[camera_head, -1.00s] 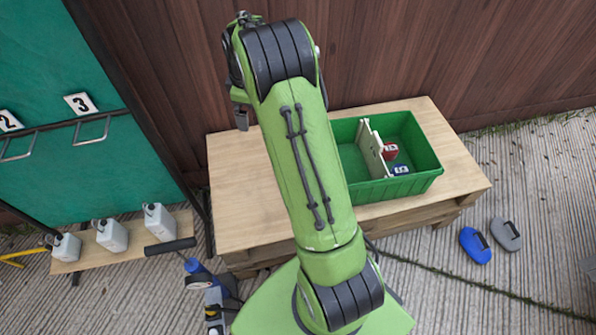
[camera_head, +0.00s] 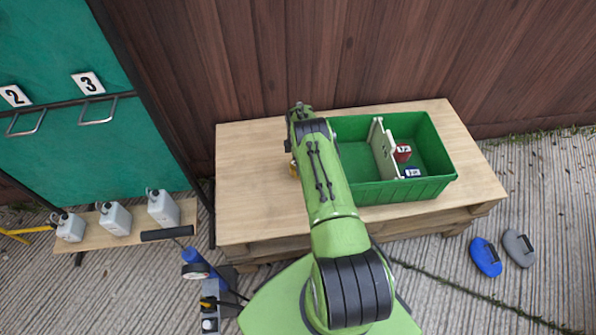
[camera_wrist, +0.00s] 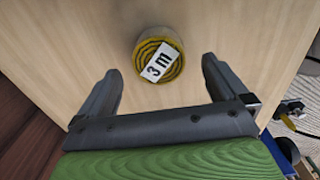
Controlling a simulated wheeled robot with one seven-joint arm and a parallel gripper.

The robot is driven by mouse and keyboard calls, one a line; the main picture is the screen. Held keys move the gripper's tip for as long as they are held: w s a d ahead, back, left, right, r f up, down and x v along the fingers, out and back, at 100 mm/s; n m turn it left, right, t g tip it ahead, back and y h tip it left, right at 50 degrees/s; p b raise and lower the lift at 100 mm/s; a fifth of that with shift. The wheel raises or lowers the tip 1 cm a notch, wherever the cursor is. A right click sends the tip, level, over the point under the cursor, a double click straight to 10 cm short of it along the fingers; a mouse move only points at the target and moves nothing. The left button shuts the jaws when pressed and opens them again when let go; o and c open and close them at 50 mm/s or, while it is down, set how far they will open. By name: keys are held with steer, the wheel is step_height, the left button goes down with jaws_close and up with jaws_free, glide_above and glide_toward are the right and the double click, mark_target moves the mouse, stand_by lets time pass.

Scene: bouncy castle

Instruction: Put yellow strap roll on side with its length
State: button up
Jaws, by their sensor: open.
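The yellow strap roll (camera_wrist: 149,46) lies on the wooden table top with its coiled face and a white "3 m" label toward the wrist camera. In the head view only a sliver of the roll (camera_head: 293,169) shows beside my arm. My gripper (camera_wrist: 160,67) is open and empty, its two fingers apart on either side of the roll in the picture, without visible contact. The green crate (camera_head: 398,190) stands on the table to the right. A cream divider (camera_head: 382,150) splits it. A red roll (camera_head: 402,153) and a blue roll (camera_head: 411,173), both labelled, sit right of the divider.
The wooden table (camera_head: 255,205) is bare on its left and stands by a brown plank wall (camera_head: 400,50). Grey canisters (camera_head: 115,218) stand on a low bench at the left. Blue and grey objects (camera_head: 486,256) lie on the floor at the right.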

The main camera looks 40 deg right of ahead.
step_height(320, 180, down, 6)
steer(key=b, duration=0.2)
steer(key=shift+r+b, duration=0.25)
steer(key=shift+b, duration=0.15)
steer(key=shift+r, duration=0.1)
steer(key=shift+c, duration=0.5)
steer(key=shift+w, duration=0.1)
steer(key=c, duration=1.2)
